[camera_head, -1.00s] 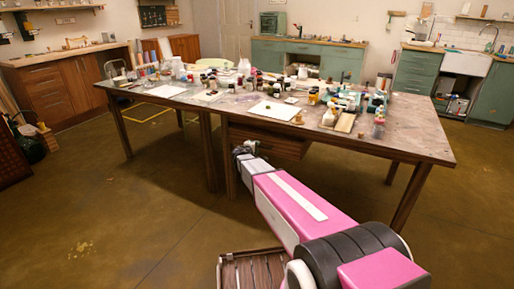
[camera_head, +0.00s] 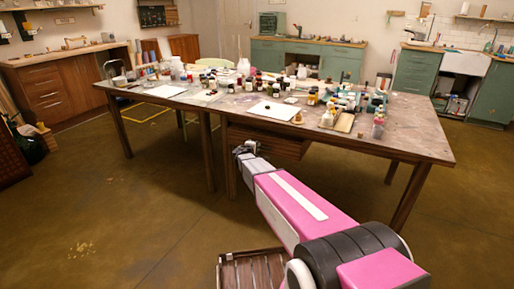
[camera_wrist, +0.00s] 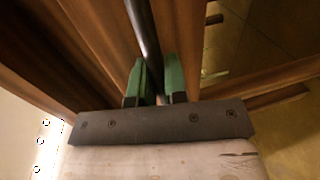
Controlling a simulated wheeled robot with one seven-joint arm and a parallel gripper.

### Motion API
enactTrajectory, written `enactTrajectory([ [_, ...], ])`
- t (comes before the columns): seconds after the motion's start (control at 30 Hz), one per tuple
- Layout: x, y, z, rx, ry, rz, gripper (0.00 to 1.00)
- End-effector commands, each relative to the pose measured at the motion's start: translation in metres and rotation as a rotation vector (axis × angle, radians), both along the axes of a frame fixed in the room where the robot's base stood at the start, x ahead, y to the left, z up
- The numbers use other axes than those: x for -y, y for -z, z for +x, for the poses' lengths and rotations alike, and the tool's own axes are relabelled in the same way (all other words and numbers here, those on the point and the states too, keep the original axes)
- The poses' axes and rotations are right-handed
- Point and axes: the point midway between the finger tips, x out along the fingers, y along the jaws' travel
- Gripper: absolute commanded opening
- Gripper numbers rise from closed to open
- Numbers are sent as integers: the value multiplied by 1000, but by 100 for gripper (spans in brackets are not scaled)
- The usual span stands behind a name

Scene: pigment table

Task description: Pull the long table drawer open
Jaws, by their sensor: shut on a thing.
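The long wooden drawer (camera_head: 272,143) sits under the front edge of the table, in the middle of the head view. My arm partly covers its left part, and I cannot tell how far out it stands. In the head view my gripper (camera_head: 243,150) is at the drawer's front, small and dark. In the wrist view my gripper (camera_wrist: 156,82) has its two green fingers shut on a dark round bar, the drawer handle (camera_wrist: 146,32), which runs up between them. Brown wooden boards of the drawer and table lie behind it.
The table (camera_head: 420,146) carries many jars, bottles and paper sheets. Its front right leg (camera_head: 407,197) stands to the right of my arm. A slatted wooden thing (camera_head: 252,270) shows at the bottom edge.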

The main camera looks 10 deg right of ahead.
Motion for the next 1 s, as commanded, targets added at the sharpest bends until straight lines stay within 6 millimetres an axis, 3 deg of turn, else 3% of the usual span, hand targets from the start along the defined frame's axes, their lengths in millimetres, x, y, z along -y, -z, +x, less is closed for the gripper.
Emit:
enactTrajectory([
  [0.27, -28, -1, -43, -1, 0, 0, 0],
  [0.7, -99, -1, -142, -3, -2, 0, 0],
  [1.0, -141, 0, -198, -2, -1, 1, 0],
])
